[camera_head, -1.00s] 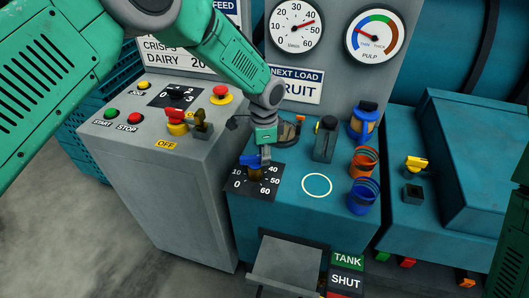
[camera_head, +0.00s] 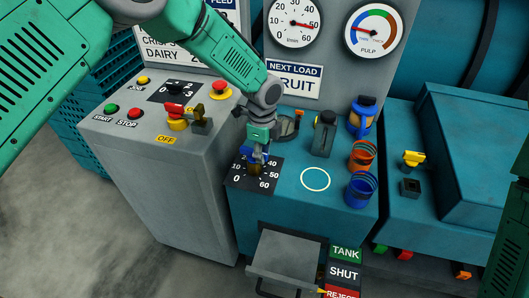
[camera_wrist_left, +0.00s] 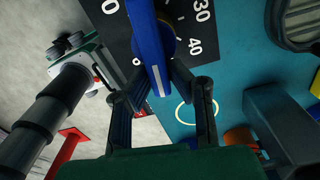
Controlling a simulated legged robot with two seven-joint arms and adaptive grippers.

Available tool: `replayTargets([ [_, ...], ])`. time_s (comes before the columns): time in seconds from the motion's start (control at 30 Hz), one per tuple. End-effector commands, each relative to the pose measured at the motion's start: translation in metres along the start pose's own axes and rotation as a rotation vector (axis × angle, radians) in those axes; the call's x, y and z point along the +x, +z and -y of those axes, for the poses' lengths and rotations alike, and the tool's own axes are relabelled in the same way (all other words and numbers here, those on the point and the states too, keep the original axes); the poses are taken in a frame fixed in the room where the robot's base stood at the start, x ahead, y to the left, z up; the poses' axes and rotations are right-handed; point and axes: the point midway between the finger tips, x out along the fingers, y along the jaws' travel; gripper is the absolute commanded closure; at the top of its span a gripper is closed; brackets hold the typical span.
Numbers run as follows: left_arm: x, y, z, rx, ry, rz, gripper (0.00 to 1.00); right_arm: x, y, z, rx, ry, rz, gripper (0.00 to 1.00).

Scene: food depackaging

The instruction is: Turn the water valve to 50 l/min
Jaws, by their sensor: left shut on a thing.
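The water valve has a blue lever handle (camera_head: 254,153) on a brass stem, over a black dial plate (camera_head: 241,186) marked up to 60. My left gripper (camera_head: 258,150) comes down from above and is shut on the handle. In the left wrist view the blue handle (camera_wrist_left: 150,45) runs between my two dark fingers (camera_wrist_left: 163,105). The fingers and arm hide part of the dial, so the exact handle setting is hard to tell. The l/min gauge (camera_head: 294,22) has its red needle pointing right and slightly down; its exact reading is hard to tell. My right gripper is not in view.
The valve stands on a teal cabinet top (camera_head: 300,207) with a white ring (camera_head: 315,180). A black lever block (camera_head: 323,134) and orange (camera_head: 362,157) and blue (camera_head: 361,190) cups are to the right. A grey panel (camera_head: 133,155) with buttons and a red-yellow switch is left.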

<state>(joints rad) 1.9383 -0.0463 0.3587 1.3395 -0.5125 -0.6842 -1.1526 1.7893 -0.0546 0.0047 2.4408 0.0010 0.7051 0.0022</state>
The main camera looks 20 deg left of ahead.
Motion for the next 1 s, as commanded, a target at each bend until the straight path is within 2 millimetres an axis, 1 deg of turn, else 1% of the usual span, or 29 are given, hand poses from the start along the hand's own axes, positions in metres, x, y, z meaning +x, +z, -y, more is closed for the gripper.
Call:
replayTargets([
  [0.03,-0.002,0.005,0.002,0.0,-0.006,0.006,1.0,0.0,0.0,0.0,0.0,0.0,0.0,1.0],
  [0.37,-0.003,0.006,0.003,0.002,-0.008,0.006,1.0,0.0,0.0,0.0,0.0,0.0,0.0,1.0],
  [0.4,-0.003,0.006,0.004,0.002,-0.009,0.006,0.81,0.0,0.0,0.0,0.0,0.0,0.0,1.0],
  [0.43,-0.003,0.006,0.004,0.002,-0.009,0.006,0.7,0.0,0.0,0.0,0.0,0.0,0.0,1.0],
  [0.47,-0.003,0.005,0.004,0.002,-0.009,0.006,0.65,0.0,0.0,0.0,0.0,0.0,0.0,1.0],
  [0.73,-0.002,0.001,0.002,0.003,-0.005,0.004,0.65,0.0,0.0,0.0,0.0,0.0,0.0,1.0],
  [0.8,-0.004,0.0,0.002,0.003,-0.005,0.004,0.65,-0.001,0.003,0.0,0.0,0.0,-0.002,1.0],
  [0.87,-0.008,0.0,0.003,0.003,-0.005,0.004,0.65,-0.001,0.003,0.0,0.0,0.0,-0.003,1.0],
  [0.97,-0.022,0.001,0.003,0.003,-0.007,0.004,0.65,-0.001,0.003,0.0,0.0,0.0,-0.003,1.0],
  [1.0,-0.03,0.001,0.004,0.003,-0.009,0.004,0.65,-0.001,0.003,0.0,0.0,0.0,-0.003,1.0],
])
